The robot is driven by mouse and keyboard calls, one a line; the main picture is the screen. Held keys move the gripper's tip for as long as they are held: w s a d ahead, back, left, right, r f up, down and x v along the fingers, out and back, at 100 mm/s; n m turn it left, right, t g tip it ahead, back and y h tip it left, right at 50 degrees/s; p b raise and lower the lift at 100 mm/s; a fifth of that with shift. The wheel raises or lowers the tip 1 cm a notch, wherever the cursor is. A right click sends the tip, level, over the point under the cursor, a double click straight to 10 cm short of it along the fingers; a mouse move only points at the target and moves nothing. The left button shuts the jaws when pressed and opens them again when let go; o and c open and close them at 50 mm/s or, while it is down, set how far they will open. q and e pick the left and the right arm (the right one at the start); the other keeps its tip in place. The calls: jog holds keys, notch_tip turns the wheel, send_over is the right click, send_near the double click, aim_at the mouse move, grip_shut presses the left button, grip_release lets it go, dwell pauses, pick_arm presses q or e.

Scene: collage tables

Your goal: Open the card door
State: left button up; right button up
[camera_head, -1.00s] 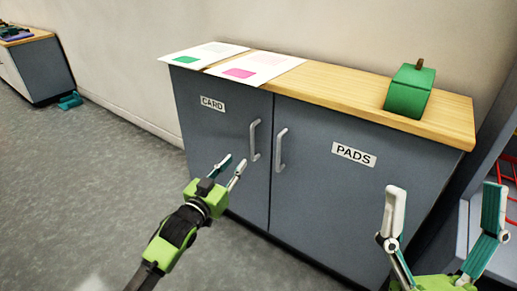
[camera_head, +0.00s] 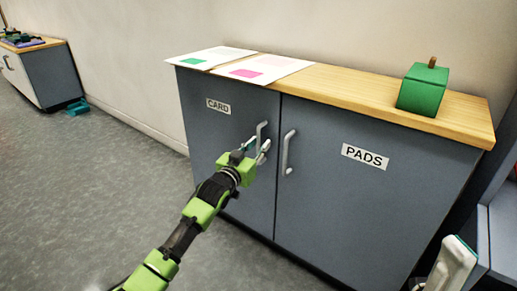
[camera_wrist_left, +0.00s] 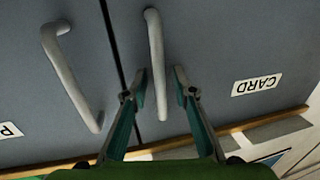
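The card door (camera_head: 217,150) is the left grey door of the cabinet, labelled CARD, and it is closed. Its upright light-grey handle (camera_head: 262,132) is partly hidden behind my left gripper (camera_head: 258,150) in the head view. In the left wrist view, which is upside down, the handle (camera_wrist_left: 157,65) runs between the two fingertips of my left gripper (camera_wrist_left: 159,82). The fingers are apart, with a visible gap on each side of the handle. Only part of my right gripper (camera_head: 452,264) shows, one finger at the lower right edge, away from the handles.
The PADS door (camera_head: 350,200), closed, has its own handle (camera_head: 287,152) close beside the card handle. A green block (camera_head: 423,90) and paper sheets (camera_head: 262,69) lie on the wooden top (camera_head: 350,91).

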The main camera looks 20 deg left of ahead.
pick_arm(q)
jog(key=shift+w, duration=0.15)
jog(key=shift+c, duration=0.3)
grip_shut()
